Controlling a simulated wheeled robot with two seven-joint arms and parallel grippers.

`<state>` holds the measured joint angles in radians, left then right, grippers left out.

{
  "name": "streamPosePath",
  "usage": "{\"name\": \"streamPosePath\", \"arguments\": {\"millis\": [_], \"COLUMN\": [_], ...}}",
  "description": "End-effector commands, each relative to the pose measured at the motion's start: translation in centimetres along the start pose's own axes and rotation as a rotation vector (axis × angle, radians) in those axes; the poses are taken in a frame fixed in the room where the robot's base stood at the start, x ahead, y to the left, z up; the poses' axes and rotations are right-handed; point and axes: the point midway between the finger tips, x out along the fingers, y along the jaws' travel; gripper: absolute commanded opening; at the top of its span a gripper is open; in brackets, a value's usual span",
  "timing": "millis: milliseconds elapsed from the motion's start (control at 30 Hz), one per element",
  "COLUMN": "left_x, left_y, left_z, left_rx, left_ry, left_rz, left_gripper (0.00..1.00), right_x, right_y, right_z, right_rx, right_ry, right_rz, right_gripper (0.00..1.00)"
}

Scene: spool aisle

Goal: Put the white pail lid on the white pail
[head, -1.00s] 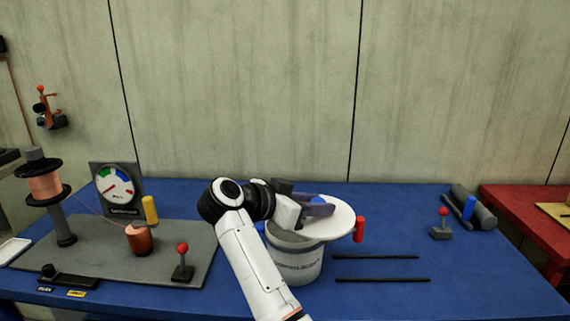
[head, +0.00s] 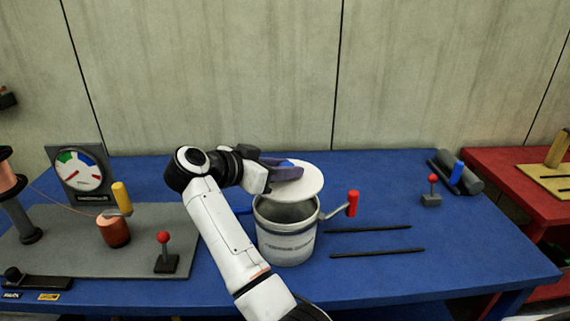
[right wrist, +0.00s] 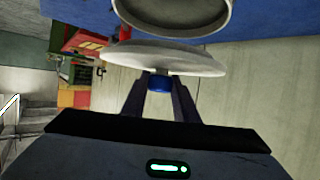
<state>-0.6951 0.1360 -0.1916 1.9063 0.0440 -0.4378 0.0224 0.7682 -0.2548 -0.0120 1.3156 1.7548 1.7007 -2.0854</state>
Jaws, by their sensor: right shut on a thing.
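The white pail (head: 286,243) stands upright on the blue table, its mouth open and partly in view. My right gripper (head: 284,172) is shut on the blue knob of the white pail lid (head: 308,183). The lid is held above the pail's far side, with a gap showing between it and the rim. In the right wrist view the lid (right wrist: 165,60) shows nearly edge-on, its blue knob (right wrist: 157,82) between the fingers, and the pail (right wrist: 180,14) is apart from it. My left gripper is not in view.
A red-handled crank (head: 352,203) sits right of the pail. Two black rods (head: 375,241) lie at the right front. A grey board (head: 60,245) with a gauge (head: 79,174), copper spool (head: 114,231) and red-knobbed lever (head: 165,252) is at left.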

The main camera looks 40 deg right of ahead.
Motion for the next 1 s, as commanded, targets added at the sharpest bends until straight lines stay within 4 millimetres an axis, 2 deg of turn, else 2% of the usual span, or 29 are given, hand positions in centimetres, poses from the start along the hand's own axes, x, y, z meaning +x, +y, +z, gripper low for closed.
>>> {"name": "streamPosePath", "arguments": {"millis": [333,700,1000], "left_x": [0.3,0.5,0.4], "left_y": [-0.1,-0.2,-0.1], "left_z": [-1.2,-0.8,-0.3], "left_rx": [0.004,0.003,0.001], "left_ry": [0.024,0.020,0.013], "left_rz": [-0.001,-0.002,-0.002], "left_gripper": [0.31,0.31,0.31], "right_x": [0.9,1.8,2.0], "right_y": [0.0,0.0,0.0], "right_z": [2.3,4.4,4.8], "right_rx": [0.000,0.000,0.001], "right_ry": [-0.001,0.000,0.001], "right_rz": [0.000,0.000,-0.002], "right_gripper": [0.02,0.02,0.02]}}
